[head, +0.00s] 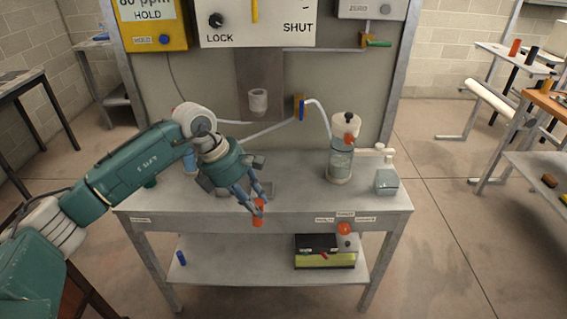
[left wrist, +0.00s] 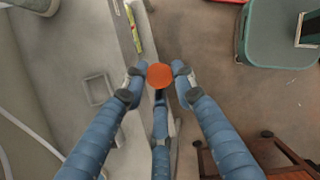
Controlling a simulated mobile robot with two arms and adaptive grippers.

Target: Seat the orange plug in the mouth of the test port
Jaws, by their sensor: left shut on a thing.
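My left gripper (head: 256,205) is shut on the orange plug (head: 258,215), which it holds near the front edge of the workbench. In the left wrist view the plug's round orange end (left wrist: 159,75) sits between the blue fingertips of the same gripper (left wrist: 158,80). A white, short, cup-like fitting (head: 258,101) stands out from the dark panel behind the bench, above and well apart from the plug. It may be the test port, but I cannot read a label on it. My right gripper is not in view.
The grey workbench (head: 295,196) carries a clear cylinder (head: 340,163) and a small grey-green box (head: 387,181) at right. A white hose (head: 319,112) and a blue-handled valve (head: 301,108) are on the back panel. The lower shelf (head: 230,259) holds a black-and-yellow box (head: 325,252). The bench's middle is mostly clear.

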